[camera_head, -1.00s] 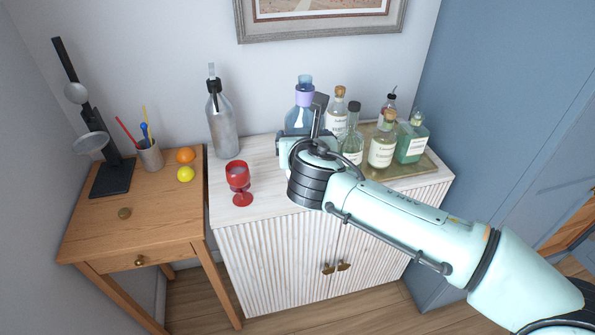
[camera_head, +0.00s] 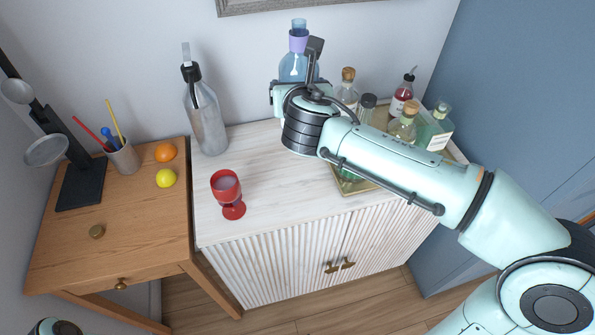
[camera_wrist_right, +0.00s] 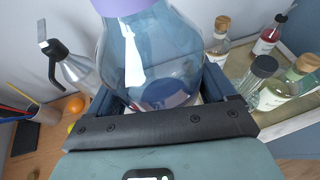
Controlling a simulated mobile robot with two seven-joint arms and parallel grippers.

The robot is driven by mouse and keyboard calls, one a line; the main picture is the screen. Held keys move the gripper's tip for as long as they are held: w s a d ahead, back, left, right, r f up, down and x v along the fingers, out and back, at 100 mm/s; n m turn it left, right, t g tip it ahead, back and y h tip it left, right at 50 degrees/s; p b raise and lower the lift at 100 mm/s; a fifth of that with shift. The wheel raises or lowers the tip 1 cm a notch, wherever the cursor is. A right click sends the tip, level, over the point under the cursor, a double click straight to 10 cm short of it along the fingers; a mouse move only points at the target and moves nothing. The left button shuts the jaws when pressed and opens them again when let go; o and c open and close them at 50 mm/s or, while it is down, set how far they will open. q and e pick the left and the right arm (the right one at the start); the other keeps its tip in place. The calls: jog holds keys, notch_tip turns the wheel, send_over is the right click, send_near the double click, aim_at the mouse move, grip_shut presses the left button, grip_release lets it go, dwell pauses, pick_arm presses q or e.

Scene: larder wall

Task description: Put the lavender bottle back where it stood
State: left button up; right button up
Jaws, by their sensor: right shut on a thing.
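The lavender bottle (camera_head: 293,68) is blue glass with a lavender neck band and a blue stopper. My right gripper (camera_head: 292,88) is shut around its body and holds it upright near the wall, apparently above the back of the white cabinet. In the right wrist view, the bottle (camera_wrist_right: 155,60) stands between the jaws, its top cut off by the frame. My right arm hides the lower part of the bottle in the head view and part of the tray. A small piece of my left arm shows at the bottom left edge; its jaws are out of frame.
The tan tray (camera_head: 364,187) with several bottles is right of my gripper. A grey siphon bottle (camera_head: 206,118) stands left, and a red goblet (camera_head: 228,192) nearer the front. The white cabinet top (camera_head: 268,185) is clear between goblet and tray. A wooden side table (camera_head: 140,215) is left.

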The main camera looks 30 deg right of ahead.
pick_arm(q)
notch_tip(320, 180, down, 7)
jog(key=s+b, duration=0.1)
jog(key=b, duration=0.5)
jog(key=shift+s+r+b, duration=0.15)
jog(key=shift+s+b, duration=0.15)
jog(key=shift+b, duration=0.05)
pick_arm(e)
notch_tip(320, 180, down, 20)
jog(key=shift+r, duration=0.2)
jog(key=shift+f, duration=0.1)
jog(key=o, duration=1.3)
jog(key=shift+f, duration=0.2)
jog(key=shift+o, duration=1.3)
jog(key=shift+r, duration=0.2)
